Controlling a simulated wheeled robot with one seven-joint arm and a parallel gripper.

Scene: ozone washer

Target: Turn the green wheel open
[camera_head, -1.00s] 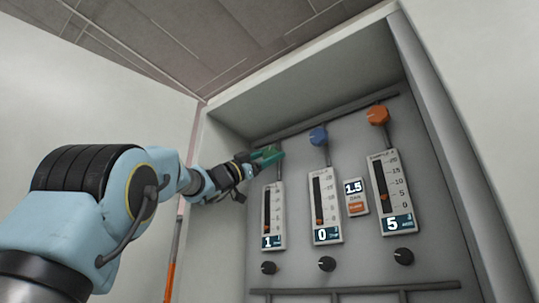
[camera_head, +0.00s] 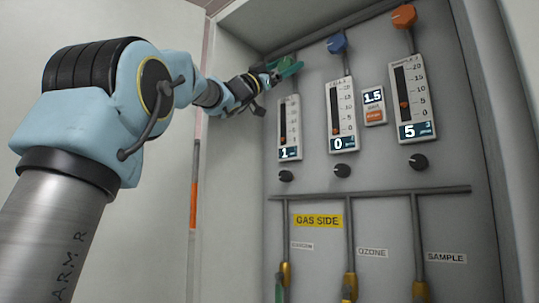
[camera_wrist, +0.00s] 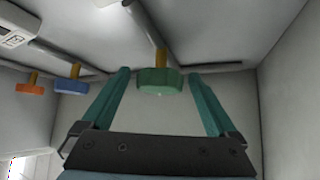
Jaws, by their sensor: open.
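The green wheel (camera_wrist: 162,82) sits on a pipe in the wrist view, between the two green fingers of my gripper (camera_wrist: 168,92). The fingers are open, with a gap on each side of the wheel. In the head view, my gripper (camera_head: 286,70) is at the top of the leftmost pipe, and its fingers partly cover the green wheel (camera_head: 287,61). The gauge (camera_head: 289,127) under this wheel reads 1.
A blue wheel (camera_head: 337,44) and an orange wheel (camera_head: 404,16) stand to the right, over gauges reading 0 and 5. A small 1.5 display (camera_head: 373,106) sits between those gauges. Black knobs (camera_head: 342,171) and a horizontal pipe (camera_head: 370,193) are below. The cabinet's side wall is close on the left.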

